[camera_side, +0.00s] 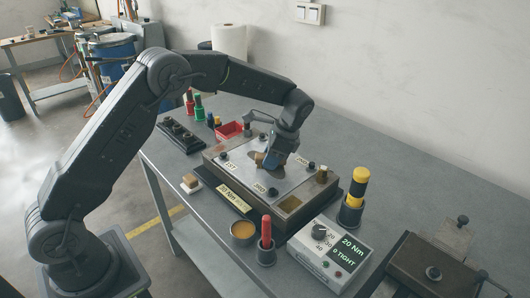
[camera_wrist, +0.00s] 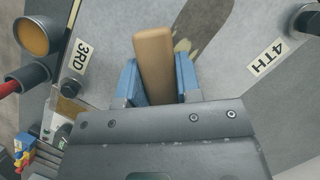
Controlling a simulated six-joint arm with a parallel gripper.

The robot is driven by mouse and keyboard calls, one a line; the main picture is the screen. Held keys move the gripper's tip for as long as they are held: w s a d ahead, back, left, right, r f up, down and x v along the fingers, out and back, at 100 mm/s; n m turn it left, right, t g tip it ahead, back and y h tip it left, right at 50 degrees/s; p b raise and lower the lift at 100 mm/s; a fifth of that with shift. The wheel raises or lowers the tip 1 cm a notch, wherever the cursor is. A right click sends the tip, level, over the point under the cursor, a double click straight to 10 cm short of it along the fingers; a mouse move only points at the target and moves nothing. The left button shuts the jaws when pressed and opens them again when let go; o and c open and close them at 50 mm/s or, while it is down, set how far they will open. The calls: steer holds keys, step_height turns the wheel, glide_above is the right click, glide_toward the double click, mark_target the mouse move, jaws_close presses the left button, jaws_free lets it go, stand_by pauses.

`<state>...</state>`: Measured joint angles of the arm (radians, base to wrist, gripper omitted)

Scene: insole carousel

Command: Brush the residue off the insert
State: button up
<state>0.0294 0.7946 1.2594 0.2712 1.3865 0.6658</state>
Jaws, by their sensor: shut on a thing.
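My gripper (camera_side: 272,160) is shut on a wooden-backed brush, low over the metal plate (camera_side: 234,158) of the fixture. The brush's tan wooden block (camera_wrist: 155,60) stands between the blue fingers (camera_wrist: 157,82) in the wrist view; its bristles are hidden. The insert (camera_wrist: 202,28) is a dark, sole-shaped patch in the plate, just beyond the brush at the top of the wrist view. Its near end looks uneven, with pale streaks. In the side view the gripper covers most of it. I cannot tell whether the brush touches it.
Black knobs with number labels stand around the plate. A yellow-handled tool (camera_side: 356,187), a red-handled tool (camera_side: 266,232), a cup of amber stuff (camera_side: 243,231) and a torque display (camera_side: 331,252) stand in front and right. A red bin (camera_side: 229,130) is behind.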

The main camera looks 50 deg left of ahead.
steer(key=shift+a, duration=1.85)
step_height(320, 180, up, 8)
steer(key=shift+r, duration=0.15)
